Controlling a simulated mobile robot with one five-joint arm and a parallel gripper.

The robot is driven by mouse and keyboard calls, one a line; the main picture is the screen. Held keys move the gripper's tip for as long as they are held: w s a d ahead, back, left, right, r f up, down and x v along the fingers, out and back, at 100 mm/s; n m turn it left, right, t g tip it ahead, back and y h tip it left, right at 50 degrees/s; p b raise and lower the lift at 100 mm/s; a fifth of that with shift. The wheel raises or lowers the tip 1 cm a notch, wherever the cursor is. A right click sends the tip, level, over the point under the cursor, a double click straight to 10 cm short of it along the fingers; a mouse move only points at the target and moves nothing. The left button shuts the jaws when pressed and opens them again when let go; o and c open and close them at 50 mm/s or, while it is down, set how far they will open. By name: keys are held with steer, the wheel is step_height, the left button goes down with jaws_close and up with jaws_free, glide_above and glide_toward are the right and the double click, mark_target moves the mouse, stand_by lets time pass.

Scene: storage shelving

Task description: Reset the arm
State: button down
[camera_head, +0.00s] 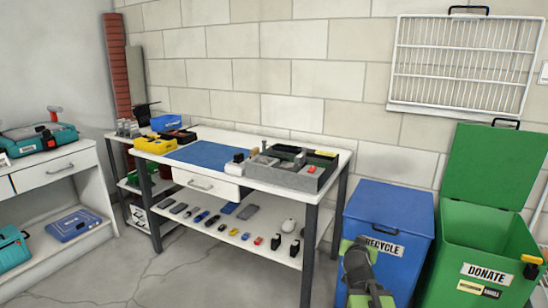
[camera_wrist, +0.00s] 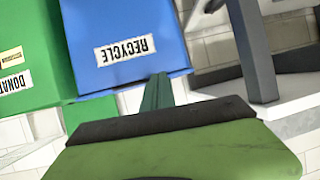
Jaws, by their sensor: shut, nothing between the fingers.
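My arm rises at the bottom right of the head view, in front of the blue RECYCLE bin (camera_head: 405,218). In the wrist view my gripper (camera_wrist: 157,92) shows as a narrow dark green shape beyond its wide green body. Its fingers are together with nothing between them. The blue bin (camera_wrist: 120,22) shows upside down there, beyond the fingertips. I cannot tell the exact gap between the fingers and the bin.
A green DONATE bin (camera_head: 484,240) with its lid up stands right of the blue bin. A workbench (camera_head: 228,146) holds a grey tray (camera_head: 265,174), a blue mat (camera_head: 208,154) and small items on its lower shelf. A white cabinet (camera_head: 62,174) stands at left. The floor in front is clear.

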steer(key=s+a+f+n+g+y, duration=0.1)
steer(key=s+a+f+g+y, duration=0.1)
steer(key=s+a+f+g, duration=0.55)
steer(key=s+a+f+n+g+y, duration=0.35)
steer(key=s+a+f, duration=0.35)
steer(key=s, duration=0.4)
step_height(320, 180, up, 38)
steer(key=a+g+p, duration=0.1)
steer(key=p, duration=3.6)
steer(key=shift+s+a+f+n, duration=0.15)
steer(key=shift+s+a+n, duration=0.1)
steer(key=shift+s+n, duration=0.15)
steer(key=shift+h, duration=0.25)
